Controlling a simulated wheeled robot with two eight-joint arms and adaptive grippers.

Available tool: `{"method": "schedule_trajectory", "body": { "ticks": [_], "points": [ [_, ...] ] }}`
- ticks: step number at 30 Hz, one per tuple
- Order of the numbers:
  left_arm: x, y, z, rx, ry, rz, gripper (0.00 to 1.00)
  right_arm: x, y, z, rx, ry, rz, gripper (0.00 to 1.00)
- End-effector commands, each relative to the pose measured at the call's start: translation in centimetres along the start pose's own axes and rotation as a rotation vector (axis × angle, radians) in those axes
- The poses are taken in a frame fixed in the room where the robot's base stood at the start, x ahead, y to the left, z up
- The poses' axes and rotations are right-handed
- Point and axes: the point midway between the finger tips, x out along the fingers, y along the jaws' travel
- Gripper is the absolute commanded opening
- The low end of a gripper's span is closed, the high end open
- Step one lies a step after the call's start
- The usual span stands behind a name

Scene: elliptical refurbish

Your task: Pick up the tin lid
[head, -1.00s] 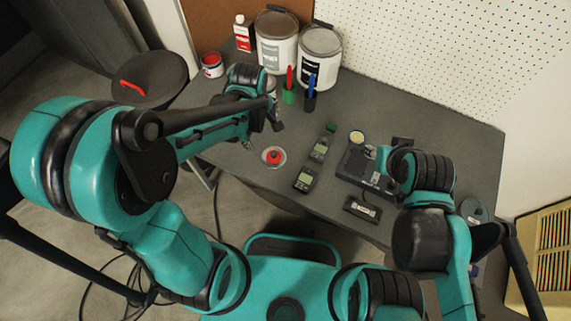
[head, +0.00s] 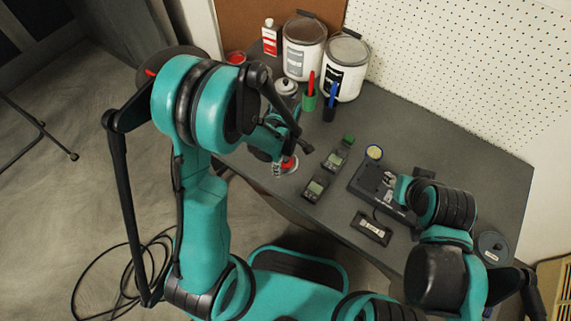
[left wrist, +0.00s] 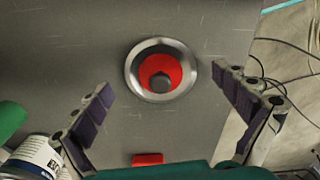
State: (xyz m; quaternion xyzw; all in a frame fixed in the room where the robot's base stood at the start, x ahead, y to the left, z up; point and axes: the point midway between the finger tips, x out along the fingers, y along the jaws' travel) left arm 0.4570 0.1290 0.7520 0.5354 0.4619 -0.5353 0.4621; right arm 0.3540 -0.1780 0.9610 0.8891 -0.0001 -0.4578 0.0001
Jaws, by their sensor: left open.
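A round piece with a silver rim, a red inside and a dark knob in its middle, which I take for the tin lid (left wrist: 161,72), lies on the table. In the head view the lid (head: 289,170) is near the table's front edge, partly covered by my left gripper (head: 283,157). In the left wrist view my left gripper (left wrist: 163,84) is open and empty, one finger to each side of the lid, not touching it.
Two large paint cans (head: 345,68) stand at the back, with a red and a blue marker in holders (head: 329,108) before them. A small silver tin (head: 287,87) stands behind my left gripper. Meters (head: 315,188), a dark tray (head: 362,186) and a black box (head: 371,227) lie to the right.

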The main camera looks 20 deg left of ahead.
Motion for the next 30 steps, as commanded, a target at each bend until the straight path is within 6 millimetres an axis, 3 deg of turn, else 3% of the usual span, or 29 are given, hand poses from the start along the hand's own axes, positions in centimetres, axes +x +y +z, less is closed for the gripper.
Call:
{"method": "schedule_trajectory", "body": {
  "ticks": [6, 13, 21, 29, 30],
  "points": [
    [0.01, -0.01, 0.02, 0.0, 0.0, 0.0, 0.96, -0.05, 0.0, -0.06, 0.0, 0.0, 0.0, 0.38],
    [0.01, -0.02, 0.01, 0.0, 0.0, 0.0, 0.38, -0.04, 0.0, -0.05, 0.0, 0.0, 0.0, 0.38],
    [0.1, -0.04, 0.04, 0.001, 0.0, 0.0, 0.3, 0.0, 0.0, -0.02, 0.0, 0.0, 0.0, 0.38],
    [-0.07, -0.04, 0.05, 0.001, -0.001, 0.0, 0.29, -0.09, 0.0, -0.08, 0.0, 0.0, 0.0, 0.38],
    [-0.28, -0.04, 0.05, 0.001, -0.001, 0.0, 0.23, -0.19, 0.0, -0.15, 0.0, 0.0, 0.0, 0.38]
  ]
}}
